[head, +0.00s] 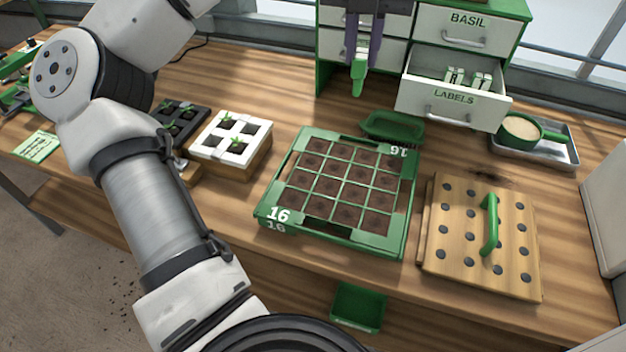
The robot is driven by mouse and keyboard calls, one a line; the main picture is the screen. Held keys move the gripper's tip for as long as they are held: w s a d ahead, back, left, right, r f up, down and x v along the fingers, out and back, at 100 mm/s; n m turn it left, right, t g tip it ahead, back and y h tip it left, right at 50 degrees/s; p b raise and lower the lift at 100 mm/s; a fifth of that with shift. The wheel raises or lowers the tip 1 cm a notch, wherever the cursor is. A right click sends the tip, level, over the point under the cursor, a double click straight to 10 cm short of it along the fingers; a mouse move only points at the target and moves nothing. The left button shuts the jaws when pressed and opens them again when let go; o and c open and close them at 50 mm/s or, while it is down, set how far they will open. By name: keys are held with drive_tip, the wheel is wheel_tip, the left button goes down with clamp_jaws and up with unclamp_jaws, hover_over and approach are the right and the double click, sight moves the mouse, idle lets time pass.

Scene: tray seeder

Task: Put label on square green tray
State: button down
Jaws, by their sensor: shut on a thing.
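The square green tray (411,215) lies on the bench in the middle of the head view. It holds a grid of dark soil cells and bears "16" on two corners. My gripper (361,60) is at the top, above and behind the tray, in front of the drawer cabinet. Its dark fingers point down and are shut on a slim green label (358,78), which hangs upright and clear of the tray.
An open drawer (408,97) marked LABELS holds several pale labels. A wooden dibber board (440,262) with a green handle is at right, a white seedling tray (205,150) at left. A green bin (358,306) hangs at front.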

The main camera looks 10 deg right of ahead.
sight(355, 94)
drive_tip(key=shift+s+a+f, duration=0.15)
drive_tip(key=shift+s+a, duration=0.05)
drive_tip(key=shift+s+a+f+m, duration=0.1)
drive_tip(key=shift+a+f+m, duration=0.05)
drive_tip(key=shift+f+m, duration=0.2)
wheel_tip(355, 94, down, 19)
drive_tip(key=shift+f+p, duration=0.15)
drive_tip(key=shift+p, duration=0.3)
drive_tip(key=shift+f, duration=0.1)
drive_tip(key=c, duration=1.3)
unclamp_jaws()
drive_tip(key=shift+c, duration=0.2)
wheel_tip(355, 94, up, 12)
drive_tip(key=shift+r+b, duration=0.15)
drive_tip(key=shift+b, duration=0.7)
